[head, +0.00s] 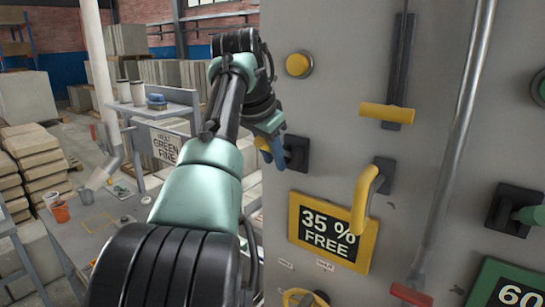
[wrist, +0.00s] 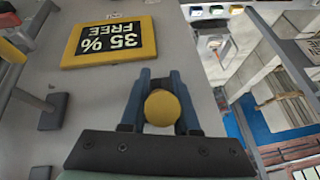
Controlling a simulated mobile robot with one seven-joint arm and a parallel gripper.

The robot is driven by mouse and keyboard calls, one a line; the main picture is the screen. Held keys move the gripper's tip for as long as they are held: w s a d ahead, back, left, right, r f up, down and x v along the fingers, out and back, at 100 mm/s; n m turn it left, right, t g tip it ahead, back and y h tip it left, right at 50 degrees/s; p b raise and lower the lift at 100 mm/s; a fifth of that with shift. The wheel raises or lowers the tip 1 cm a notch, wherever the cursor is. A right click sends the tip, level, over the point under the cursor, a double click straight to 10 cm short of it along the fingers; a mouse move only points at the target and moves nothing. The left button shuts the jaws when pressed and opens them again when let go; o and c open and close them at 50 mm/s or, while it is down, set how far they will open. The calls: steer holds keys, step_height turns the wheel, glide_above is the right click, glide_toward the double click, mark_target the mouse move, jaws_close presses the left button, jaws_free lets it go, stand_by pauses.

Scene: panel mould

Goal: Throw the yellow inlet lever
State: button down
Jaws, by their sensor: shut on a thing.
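My gripper (head: 269,152) is at the left edge of the grey panel, beside a black mount (head: 297,153). In the wrist view, my gripper's (wrist: 160,82) blue fingers are closed around a round yellow knob (wrist: 162,108), which I take to be the end of the yellow inlet lever. A second yellow lever (head: 365,195) hangs from another black mount to the right; no label tells the two apart.
A yellow-framed "35 % FREE" sign (head: 332,231) is below my gripper. A round yellow button (head: 299,64) and a yellow T-handle (head: 387,113) are above and right. A long metal bar with a red grip (head: 411,295) is farther right. A shelf (head: 160,107) stands left of the panel.

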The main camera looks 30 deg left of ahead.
steer(key=shift+r, duration=0.25)
steer(key=c, duration=1.1)
jaws_free()
steer(key=o, duration=0.5)
steer(key=shift+w+f, duration=0.1)
steer(key=shift+f, duration=0.05)
steer(key=shift+c, duration=0.2)
steer(key=shift+s+r+b, duration=0.3)
steer(key=shift+r+b, duration=0.1)
steer(key=b+v, duration=0.1)
steer(key=v, duration=1.1)
steer(key=shift+b, duration=0.35)
steer(key=shift+w, duration=0.1)
